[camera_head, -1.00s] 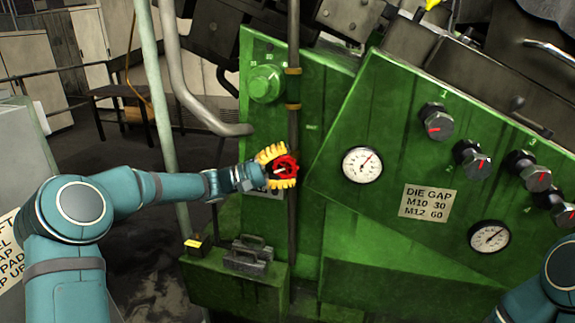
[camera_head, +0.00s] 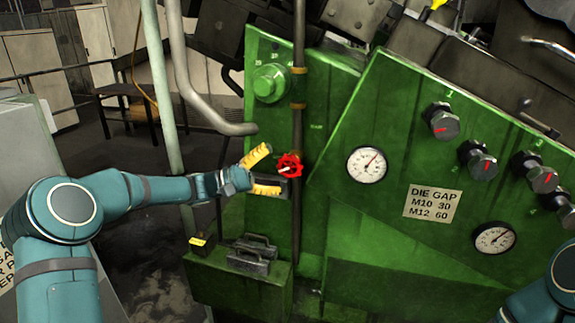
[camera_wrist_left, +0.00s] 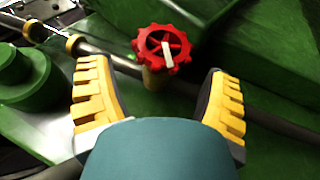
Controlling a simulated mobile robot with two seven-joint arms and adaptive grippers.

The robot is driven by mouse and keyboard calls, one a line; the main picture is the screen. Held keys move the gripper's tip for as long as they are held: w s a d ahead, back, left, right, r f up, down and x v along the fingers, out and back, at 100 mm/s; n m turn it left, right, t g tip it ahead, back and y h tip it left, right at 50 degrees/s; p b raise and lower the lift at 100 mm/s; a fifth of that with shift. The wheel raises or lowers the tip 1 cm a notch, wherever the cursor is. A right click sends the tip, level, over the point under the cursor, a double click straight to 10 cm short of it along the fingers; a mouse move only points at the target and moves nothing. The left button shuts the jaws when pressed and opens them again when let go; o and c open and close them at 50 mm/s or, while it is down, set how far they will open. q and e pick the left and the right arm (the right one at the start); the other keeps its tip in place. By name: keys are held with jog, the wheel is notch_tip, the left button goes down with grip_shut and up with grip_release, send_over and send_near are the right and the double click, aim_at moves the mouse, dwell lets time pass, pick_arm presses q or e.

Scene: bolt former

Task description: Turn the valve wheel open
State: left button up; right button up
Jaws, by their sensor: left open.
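The red valve wheel (camera_head: 289,165) sits on a vertical pipe at the front of the green machine. It has a pale mark on its face. My left gripper (camera_head: 268,170) is open, with yellow-padded fingers spread, just left of the wheel in the head view. In the left wrist view the wheel (camera_wrist_left: 162,50) lies ahead of and between the spread fingers (camera_wrist_left: 160,90), beyond their tips, with a brass-coloured stem below it. Nothing is held. My right gripper is out of view; only part of that arm shows at the lower right.
The pipe (camera_head: 298,60) runs up the green panel (camera_head: 340,220). A green round knob (camera_head: 270,83) is above left of the wheel. Gauges (camera_head: 367,164) and dark knobs (camera_head: 442,121) are to the right. A grey toolbox (camera_head: 252,255) sits on a green ledge below.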

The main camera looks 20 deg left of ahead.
pick_arm(q)
jog(key=shift+v, duration=1.35)
jog(key=shift+s+d+f, duration=0.1)
jog(key=s+d+f+n+g+y, duration=0.1)
jog(key=s+d+f+g+y, duration=0.2)
jog(key=f, duration=0.5)
jog(key=s+d+f+y, duration=0.2)
jog(key=d+f, duration=0.2)
jog(key=f, duration=0.4)
jog(key=s+d+f+n+g+y, duration=0.1)
jog(key=s+d+f+g+y, duration=0.2)
jog(key=f, duration=0.5)
jog(key=s+d+f+m+y, duration=0.3)
jog(key=s+f+m+y, duration=0.3)
jog(key=s+f, duration=1.1)
jog(key=s+y, duration=0.1)
jog(key=s, duration=0.2)
jog(key=shift+f+y, duration=0.3)
